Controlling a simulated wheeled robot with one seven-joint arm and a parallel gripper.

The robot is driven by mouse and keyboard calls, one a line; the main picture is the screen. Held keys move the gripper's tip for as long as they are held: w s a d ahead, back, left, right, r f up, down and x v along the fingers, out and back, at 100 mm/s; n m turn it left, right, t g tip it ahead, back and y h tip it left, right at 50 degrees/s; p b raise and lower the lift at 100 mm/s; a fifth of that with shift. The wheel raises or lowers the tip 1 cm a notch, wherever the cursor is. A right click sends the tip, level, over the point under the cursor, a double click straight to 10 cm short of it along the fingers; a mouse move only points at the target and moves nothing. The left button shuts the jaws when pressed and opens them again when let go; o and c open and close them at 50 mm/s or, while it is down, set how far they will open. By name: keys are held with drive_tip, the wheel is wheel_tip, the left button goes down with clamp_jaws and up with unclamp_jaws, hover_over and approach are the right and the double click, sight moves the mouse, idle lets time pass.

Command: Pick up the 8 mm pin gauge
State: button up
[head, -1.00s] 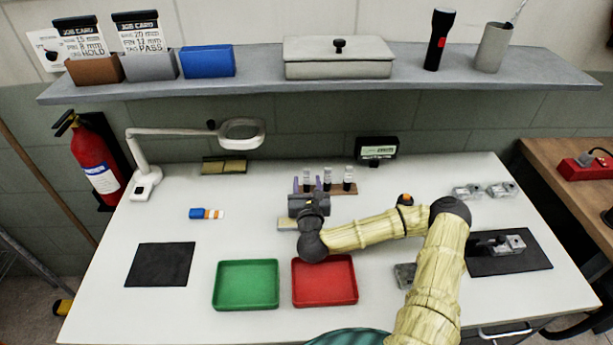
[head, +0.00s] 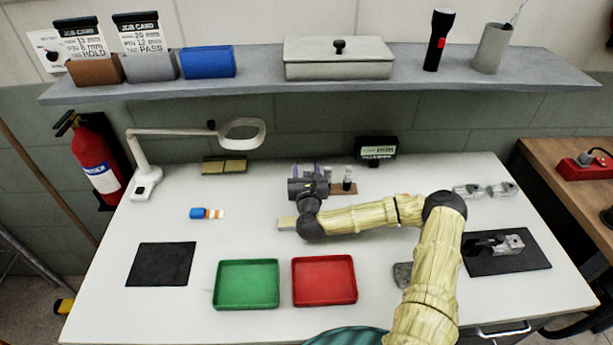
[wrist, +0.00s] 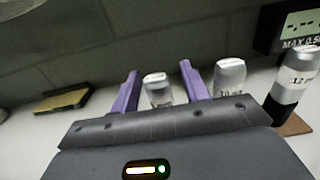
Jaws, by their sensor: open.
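Three pin gauges stand upright in a row on a brown rack (head: 342,189) at the back of the bench. The left pin gauge (wrist: 158,91) has a pale cap; its label is not readable. It stands between the two purple fingers of my open gripper (wrist: 158,72) in the wrist view, with gaps visible on both sides. The middle gauge (wrist: 229,80) reads about 10, and the right gauge (wrist: 292,85) reads 12. In the head view, my gripper (head: 305,172) hides most of the left gauge.
A display box (head: 377,149) stands behind the rack on the right. Green (head: 246,305) and red (head: 324,302) trays lie at the front. A magnifier lamp (head: 241,132) stands back left. A shelf (head: 260,87) overhangs the back. The left job card (head: 86,40) reads 8 mm, HOLD.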

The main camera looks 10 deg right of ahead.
clamp_jaws()
drive_tip(key=shift+r, duration=0.1)
wheel_tip(320, 180, up, 10)
idle(0.6)
idle(0.4)
